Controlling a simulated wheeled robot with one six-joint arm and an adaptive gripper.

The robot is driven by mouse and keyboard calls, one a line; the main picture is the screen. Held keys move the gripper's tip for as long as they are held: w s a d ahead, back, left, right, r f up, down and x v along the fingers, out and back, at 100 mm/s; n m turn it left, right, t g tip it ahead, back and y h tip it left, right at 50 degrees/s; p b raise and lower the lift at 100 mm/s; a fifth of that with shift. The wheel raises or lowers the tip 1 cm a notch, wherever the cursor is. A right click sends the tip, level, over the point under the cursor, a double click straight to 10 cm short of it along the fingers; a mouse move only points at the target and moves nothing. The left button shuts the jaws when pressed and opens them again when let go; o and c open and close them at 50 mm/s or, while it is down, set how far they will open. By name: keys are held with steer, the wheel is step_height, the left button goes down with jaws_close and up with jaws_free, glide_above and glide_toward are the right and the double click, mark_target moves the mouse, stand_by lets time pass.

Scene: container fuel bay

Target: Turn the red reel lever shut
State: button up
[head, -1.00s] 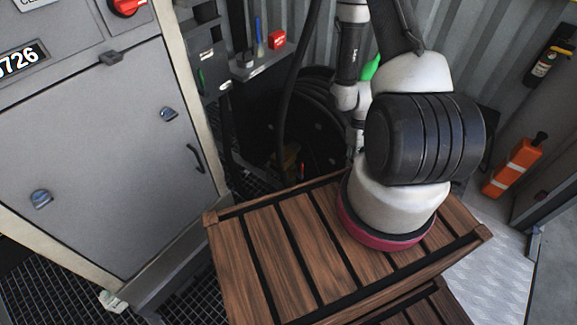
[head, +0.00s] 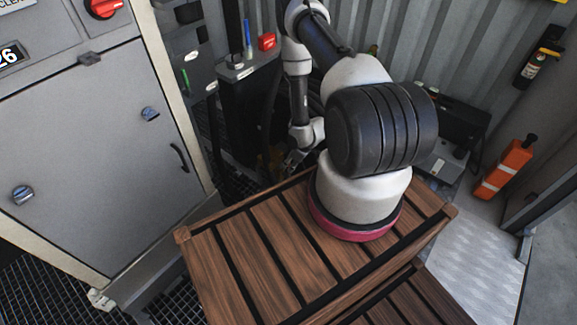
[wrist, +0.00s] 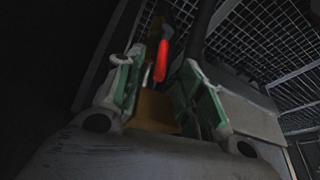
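The red lever (wrist: 162,62) shows in the wrist view as a narrow upright red bar. It stands in the picture between the two green-padded fingers of my gripper (wrist: 160,72), which are apart. A brown-yellow block (wrist: 153,108) shows below the lever, between the fingers. I see no clear contact between the fingers and the lever, and its depth is hard to judge in the dark. In the head view my gripper (head: 297,160) is small, low behind the wooden crate's far edge; the lever is hidden there.
A slatted wooden crate (head: 255,262) bears my arm's base. A grey cabinet (head: 85,150) with a red knob (head: 104,7) stands at the left. A black post (head: 245,105) is behind my gripper. An orange case (head: 505,168) and a fire extinguisher (head: 533,68) are at the right. Mesh (wrist: 265,40) shows in the wrist view.

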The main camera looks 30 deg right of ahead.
mark_target(290, 164)
steer(key=shift+x, duration=1.5)
jaws_close()
